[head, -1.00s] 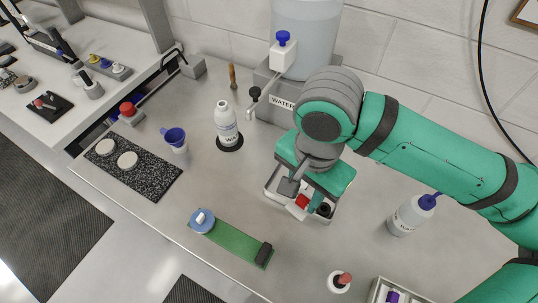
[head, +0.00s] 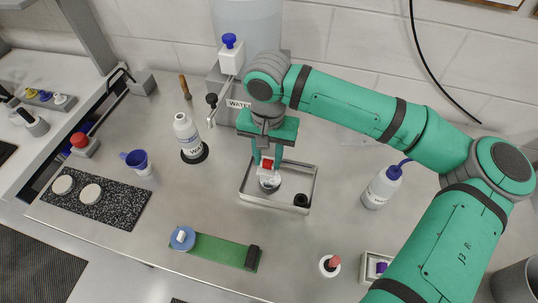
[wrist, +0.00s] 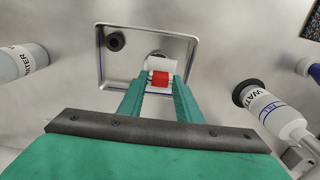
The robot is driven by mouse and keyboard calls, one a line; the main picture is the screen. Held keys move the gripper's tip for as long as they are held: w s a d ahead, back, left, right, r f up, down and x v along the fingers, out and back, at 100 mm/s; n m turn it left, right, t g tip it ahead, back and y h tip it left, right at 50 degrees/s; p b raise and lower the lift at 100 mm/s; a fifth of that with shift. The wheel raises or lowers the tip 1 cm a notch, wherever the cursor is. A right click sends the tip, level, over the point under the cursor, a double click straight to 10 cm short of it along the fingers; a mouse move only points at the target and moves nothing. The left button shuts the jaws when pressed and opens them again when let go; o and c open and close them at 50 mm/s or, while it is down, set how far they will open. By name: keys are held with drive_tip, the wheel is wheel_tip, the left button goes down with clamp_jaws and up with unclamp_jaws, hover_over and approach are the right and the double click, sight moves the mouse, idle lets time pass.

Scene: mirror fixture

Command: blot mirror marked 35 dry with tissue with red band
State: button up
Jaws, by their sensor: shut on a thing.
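My gripper (head: 267,163) is shut on the tissue with the red band and points down over a shallow metal tray (head: 311,186). The red band (wrist: 160,78) sits between the two green fingers in the wrist view, with the white tissue (wrist: 161,64) showing beyond it. A round, greyish shiny disc (head: 271,184), which looks like a mirror, lies in the tray just under the tissue. It is mostly hidden by the tissue in the wrist view. I cannot read a number on it, nor tell whether the tissue touches it.
A small black round piece (head: 301,200) lies in the tray's corner. A wash bottle (head: 381,187) stands right of the tray, a white bottle (head: 187,135) on a black disc to the left. A green strip (head: 220,250) with a blue round piece (head: 182,238) lies in front.

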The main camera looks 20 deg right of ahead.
sight(271, 169)
drive_tip(key=shift+w+d+f, duration=0.25)
drive_tip(key=shift+d+f, duration=0.25)
drive_tip(key=shift+f, duration=2.8)
drive_tip(key=shift+f, duration=0.6)
drive_tip(key=shift+r, duration=0.1)
drive_tip(key=shift+r, duration=3.45)
